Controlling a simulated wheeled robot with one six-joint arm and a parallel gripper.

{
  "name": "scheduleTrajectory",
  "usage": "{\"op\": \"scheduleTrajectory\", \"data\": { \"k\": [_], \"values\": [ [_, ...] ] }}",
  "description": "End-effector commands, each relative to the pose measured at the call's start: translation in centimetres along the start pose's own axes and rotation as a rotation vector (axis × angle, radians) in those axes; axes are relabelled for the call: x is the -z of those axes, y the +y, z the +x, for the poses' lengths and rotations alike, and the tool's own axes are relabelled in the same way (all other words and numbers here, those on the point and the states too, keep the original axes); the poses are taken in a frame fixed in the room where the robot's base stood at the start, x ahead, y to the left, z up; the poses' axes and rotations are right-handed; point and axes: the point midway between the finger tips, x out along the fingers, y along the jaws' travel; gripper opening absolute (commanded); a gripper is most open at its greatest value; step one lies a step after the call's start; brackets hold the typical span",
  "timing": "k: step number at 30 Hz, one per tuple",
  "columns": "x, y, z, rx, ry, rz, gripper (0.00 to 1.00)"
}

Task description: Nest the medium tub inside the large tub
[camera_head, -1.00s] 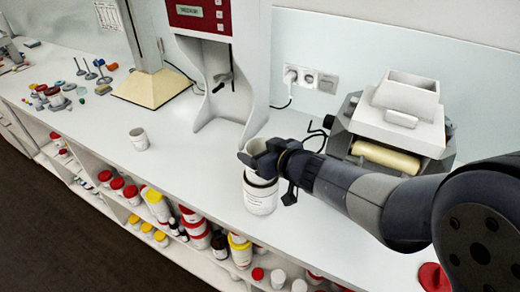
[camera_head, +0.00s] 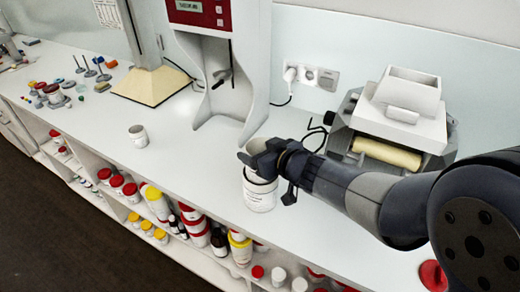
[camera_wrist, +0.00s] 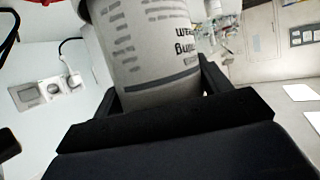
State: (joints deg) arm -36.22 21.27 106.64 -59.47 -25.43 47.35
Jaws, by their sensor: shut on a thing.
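The large tub (camera_head: 260,197) is a white labelled tub standing upright on the counter near its front edge. My gripper (camera_head: 262,163) is directly above it, shut on the medium tub (camera_head: 255,147). Only part of the medium tub's pale wall shows past my fingers. Its lower end overlaps the large tub's mouth in the picture; I cannot tell how far inside it is. In the wrist view, the medium tub (camera_wrist: 150,45) is grey-white with printed text, held between the two fingers of my gripper (camera_wrist: 160,88).
A small white tub (camera_head: 138,136) stands to the left on clear counter. A white and red machine (camera_head: 250,70) rises behind. A grey mill with a roller (camera_head: 388,153) stands to the right. Shelves of jars (camera_head: 190,232) lie below the counter edge.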

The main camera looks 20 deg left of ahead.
Motion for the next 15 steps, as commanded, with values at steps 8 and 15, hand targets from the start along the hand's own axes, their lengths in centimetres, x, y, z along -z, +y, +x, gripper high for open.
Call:
{"op": "scheduleTrajectory", "data": {
  "k": [8, 15],
  "values": [
    [0.03, 0.0, -0.01, 0.0, 0.0, 0.0, 0.9],
    [0.03, 0.0, -0.01, 0.0, 0.0, 0.0, 0.98]
  ]
}}
